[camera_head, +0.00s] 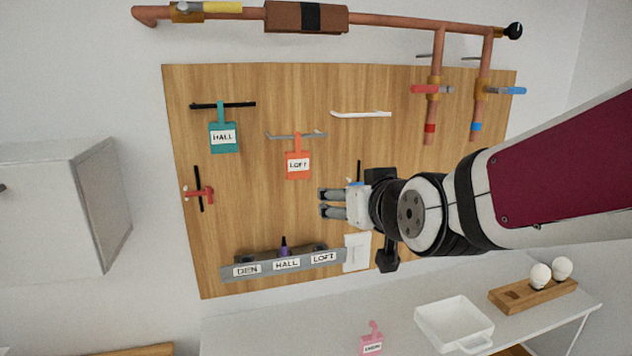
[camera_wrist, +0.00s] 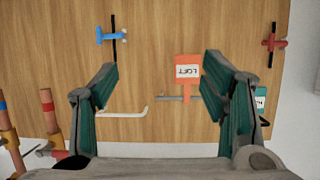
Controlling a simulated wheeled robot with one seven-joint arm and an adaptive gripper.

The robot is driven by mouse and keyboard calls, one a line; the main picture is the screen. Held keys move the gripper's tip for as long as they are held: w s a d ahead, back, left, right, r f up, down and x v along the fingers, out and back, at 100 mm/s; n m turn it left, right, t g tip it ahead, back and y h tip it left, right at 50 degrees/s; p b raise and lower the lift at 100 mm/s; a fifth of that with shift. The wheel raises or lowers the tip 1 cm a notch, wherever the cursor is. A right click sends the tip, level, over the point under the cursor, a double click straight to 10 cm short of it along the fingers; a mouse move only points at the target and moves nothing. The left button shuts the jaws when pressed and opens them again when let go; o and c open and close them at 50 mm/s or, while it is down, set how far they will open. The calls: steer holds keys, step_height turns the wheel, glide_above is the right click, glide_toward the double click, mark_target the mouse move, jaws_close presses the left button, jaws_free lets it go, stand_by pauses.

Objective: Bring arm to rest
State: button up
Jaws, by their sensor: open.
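My gripper (camera_head: 324,204) is raised in front of the wooden board, at the right of its middle in the head view. Its fingers point left, and they are apart with nothing between them. The orange LOFT tag (camera_head: 298,165) hangs on a grey bar just up and left of the fingers. It also shows between the fingers, near the right one, in the wrist view (camera_wrist: 187,90). My arm reaches in from the right.
The board (camera_head: 250,215) carries a teal HALL tag (camera_head: 223,138), a red valve (camera_head: 200,193) and a labelled grey rack (camera_head: 250,268). Copper pipes (camera_head: 433,110) run at the upper right. Below, the table holds a white tray (camera_head: 427,326), a wooden block (camera_head: 510,298) and a pink tag (camera_head: 372,341).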

steer(key=s+d+f+m+g+h, duration=0.1)
steer(key=s+d+f+g, duration=0.1)
steer(key=s+d, duration=0.2)
steer(key=s+d+f+g+h, duration=0.1)
steer(key=s+d+f+g, duration=0.1)
steer(key=s, duration=0.9)
steer(key=s+d+f+m+g+h, duration=0.1)
steer(key=s+d+f+g, duration=0.1)
steer(key=s+d+g, duration=0.2)
steer(key=s+d, duration=0.3)
steer(key=shift+s+f+m+b, duration=0.15)
steer(key=shift+s+m+b, duration=0.15)
steer(key=shift+s, duration=0.1)
